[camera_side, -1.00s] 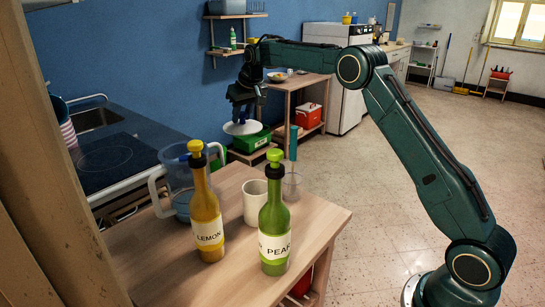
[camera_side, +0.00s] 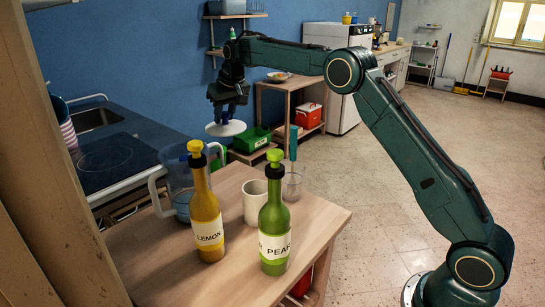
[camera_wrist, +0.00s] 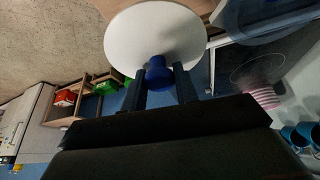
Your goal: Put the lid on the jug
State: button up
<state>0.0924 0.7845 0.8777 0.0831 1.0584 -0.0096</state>
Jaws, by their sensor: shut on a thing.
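My gripper (camera_side: 228,108) is shut on the blue knob of a round white lid (camera_side: 226,128). In the wrist view the lid (camera_wrist: 155,38) lies flat beyond the fingers, with its blue knob (camera_wrist: 158,75) between them. The jug (camera_side: 177,180) is clear with a bluish tint and a pale handle, and stands on the wooden table at the left. The lid is held in the air, behind and to the right of the jug, apart from it. The yellow LEMON bottle hides part of the jug.
On the wooden table (camera_side: 150,262) stand the LEMON bottle (camera_side: 207,220), the green PEAR bottle (camera_side: 274,225), a white mug (camera_side: 254,205) and a clear glass (camera_side: 292,184). A dark hob counter (camera_side: 100,150) is at the left.

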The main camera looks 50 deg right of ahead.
jog(key=a+r, duration=0.3)
jog(key=a, duration=1.2)
jog(key=shift+s+a+r+n+y, duration=0.15)
jog(key=shift+a+r+n+y, duration=0.15)
jog(key=shift+n, duration=0.1)
jog(key=shift+f, duration=0.15)
jog(key=shift+f, duration=1.8)
jog(key=shift+f, duration=0.2)
jog(key=o, duration=1.5)
jog(key=shift+o, duration=0.2)
jog(key=shift+r, duration=2.25)
